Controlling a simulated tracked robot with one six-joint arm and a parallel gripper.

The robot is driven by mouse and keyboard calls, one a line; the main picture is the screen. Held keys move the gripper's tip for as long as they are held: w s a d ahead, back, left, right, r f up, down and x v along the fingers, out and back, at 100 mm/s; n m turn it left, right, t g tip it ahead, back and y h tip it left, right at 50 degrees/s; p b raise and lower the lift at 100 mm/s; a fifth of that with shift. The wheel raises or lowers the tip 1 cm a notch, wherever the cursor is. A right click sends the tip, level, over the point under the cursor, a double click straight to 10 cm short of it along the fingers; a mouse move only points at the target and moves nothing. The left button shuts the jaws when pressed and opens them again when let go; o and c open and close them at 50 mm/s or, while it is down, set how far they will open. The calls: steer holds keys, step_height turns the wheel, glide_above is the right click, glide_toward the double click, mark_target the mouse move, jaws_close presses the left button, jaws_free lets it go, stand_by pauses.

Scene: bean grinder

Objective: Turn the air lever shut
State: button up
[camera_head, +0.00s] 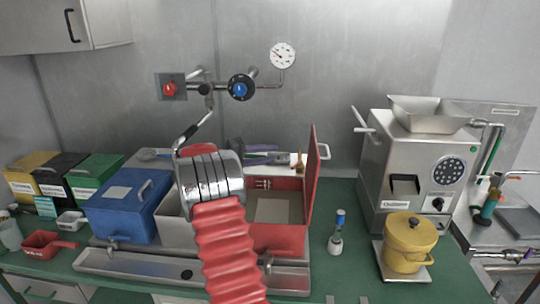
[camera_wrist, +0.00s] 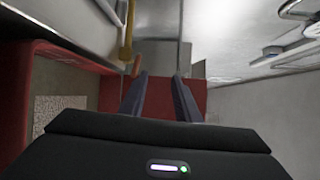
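I cannot tell for sure which fitting is the air lever. A short handle with an orange end (camera_wrist: 136,66) shows just beyond my fingertips in the wrist view, below a yellow bar (camera_wrist: 127,38). On the back wall in the head view are a red knob (camera_head: 170,89), a blue knob (camera_head: 240,88) and a round gauge (camera_head: 283,56) on a thin pipe. My gripper (camera_wrist: 160,76) has its two purple-grey fingers apart, with nothing seen between them. In the head view my arm partly hides the gripper, which is near the red box.
The red box (camera_head: 280,238) stands with its lid (camera_head: 314,180) raised close to my gripper. A blue box (camera_head: 120,205) is on the left. The steel grinder (camera_head: 415,160) and a yellow pot (camera_head: 408,247) stand on the right. Green counter is free around the small bottle (camera_head: 335,240).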

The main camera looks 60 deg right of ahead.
steer(key=shift+c, duration=0.2)
steer(key=shift+c, duration=0.8)
steer(key=shift+s+d+r+n+h, duration=0.2)
steer(key=shift+s+r+n+h, duration=0.05)
steer(key=shift+s+n+h, duration=0.1)
steer(key=shift+c, duration=1.4)
steer(key=s+r+n+t+h, duration=0.1)
steer(key=s+d+n+t+h, duration=0.1)
steer(key=n, duration=0.1)
steer(key=shift+s+d+r, duration=0.2)
steer(key=shift+s+r, duration=0.15)
jaws_close()
steer(key=s+a+f+n+t, duration=0.6)
steer(key=n+t, duration=0.3)
steer(key=n, duration=0.4)
steer(key=shift+s+a+f+t, duration=0.3)
steer(key=shift+s+a, duration=0.1)
steer(key=shift+s, duration=0.15)
